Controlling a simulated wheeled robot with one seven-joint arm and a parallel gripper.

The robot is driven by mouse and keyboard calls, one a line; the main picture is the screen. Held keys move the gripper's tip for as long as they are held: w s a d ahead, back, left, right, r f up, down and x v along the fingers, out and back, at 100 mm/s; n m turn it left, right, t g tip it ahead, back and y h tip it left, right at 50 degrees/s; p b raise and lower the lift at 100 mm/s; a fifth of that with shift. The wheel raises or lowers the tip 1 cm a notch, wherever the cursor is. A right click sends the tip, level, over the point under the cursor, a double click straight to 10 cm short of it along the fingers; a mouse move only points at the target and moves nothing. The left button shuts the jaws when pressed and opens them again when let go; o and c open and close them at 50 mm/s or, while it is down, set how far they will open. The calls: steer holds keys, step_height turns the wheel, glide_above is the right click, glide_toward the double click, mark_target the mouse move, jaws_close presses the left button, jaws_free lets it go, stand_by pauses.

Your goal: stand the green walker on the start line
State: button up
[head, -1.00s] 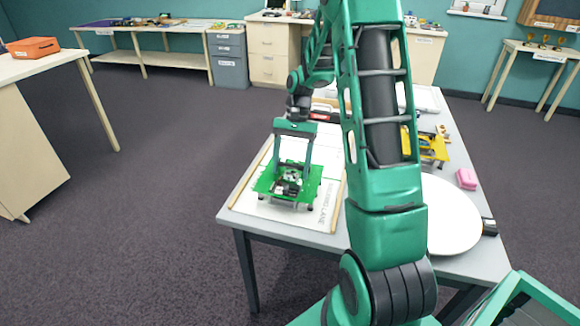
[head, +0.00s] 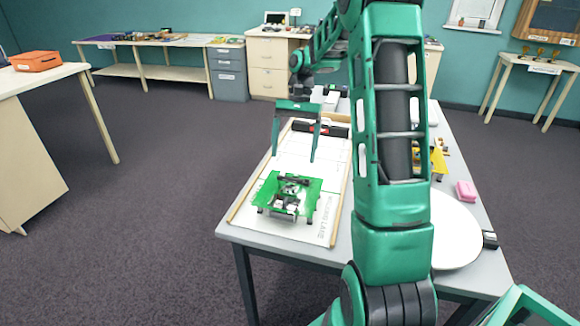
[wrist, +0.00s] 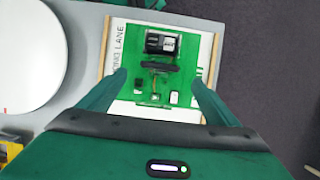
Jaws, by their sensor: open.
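The green walker (head: 287,195), a flat green plate with dark and white parts on short legs, stands upright at the near end of the white walking lane (head: 318,180). My gripper (head: 294,158) is open and empty, above and just behind the walker, apart from it. In the wrist view the walker (wrist: 188,50) shows below and beyond my two spread fingers (wrist: 161,80). I cannot make out the start line; the walker covers part of the lane's near end.
A black and red object (head: 320,129) lies across the lane's far part. Wooden strips edge the lane. On the table's right are a white round disc (head: 455,235), a pink block (head: 466,191) and a yellow object (head: 438,160) partly hidden by my arm.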

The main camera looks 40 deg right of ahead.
steer(key=s+a+r+n+t+h, duration=0.1)
steer(key=s+a+r, duration=0.1)
steer(key=s+r, duration=0.35)
steer(key=s+a+r+n+h, duration=0.1)
steer(key=s+a+r, duration=0.1)
steer(key=s, duration=0.6)
steer(key=s+f+n, duration=0.1)
steer(key=s+f, duration=0.1)
steer(key=s, duration=0.6)
steer(key=s+a+f+n+t+h, duration=0.1)
steer(key=s+f, duration=0.1)
steer(key=s, duration=0.7)
steer(key=shift+s+a+t, duration=0.15)
steer(key=shift+a+t, duration=0.05)
steer(key=shift+t, duration=0.1)
steer(key=shift+w+f, duration=0.25)
steer(key=shift+w, duration=0.3)
